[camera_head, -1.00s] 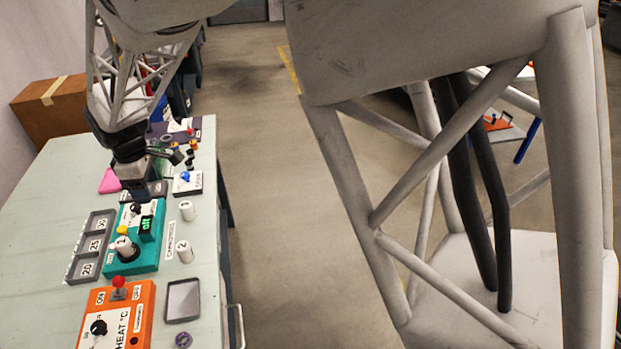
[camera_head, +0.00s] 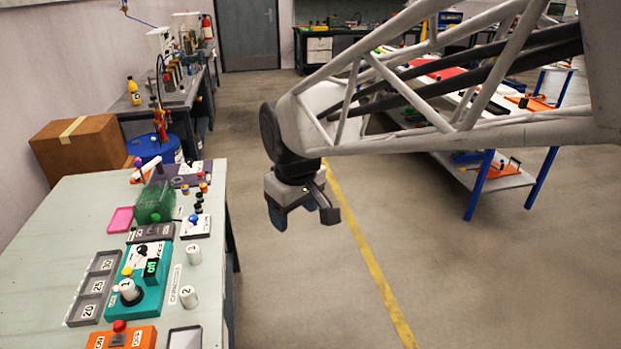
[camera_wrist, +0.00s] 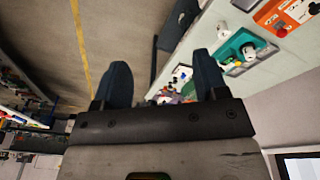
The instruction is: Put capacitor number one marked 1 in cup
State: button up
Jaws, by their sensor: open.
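The white capacitor marked 1 (camera_head: 127,288) stands upright in a round black holder on the teal box (camera_head: 152,299). That holder may be the cup; no other cup can be made out clearly. The capacitor marked 2 (camera_head: 188,298) and the one marked 3 (camera_head: 193,254) stand on the table to the right of the box. My gripper (camera_head: 304,213) is open and empty, above the floor to the right of the table and apart from all capacitors. In the wrist view, the teal box (camera_wrist: 231,47) shows beyond the right finger.
A cardboard box (camera_head: 80,145) stands behind. Open floor surrounds my gripper.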

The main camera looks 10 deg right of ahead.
jog(key=s+d+m, duration=0.3)
jog(key=s+d, duration=0.2)
jog(key=s, duration=0.2)
jog(key=s+d+f+m, duration=0.1)
jog(key=s+d+m, duration=0.2)
jog(key=s+d, duration=0.2)
jog(key=s, duration=0.2)
jog(key=shift+s+d+m+t+h, duration=0.25)
jog(key=shift+s+m+t+h, duration=0.05)
jog(key=shift+s+t, duration=0.1)
jog(key=shift+w, duration=0.1)
jog(key=shift+c, duration=0.5)
dwell(0.8)
jog(key=shift+w, duration=0.1)
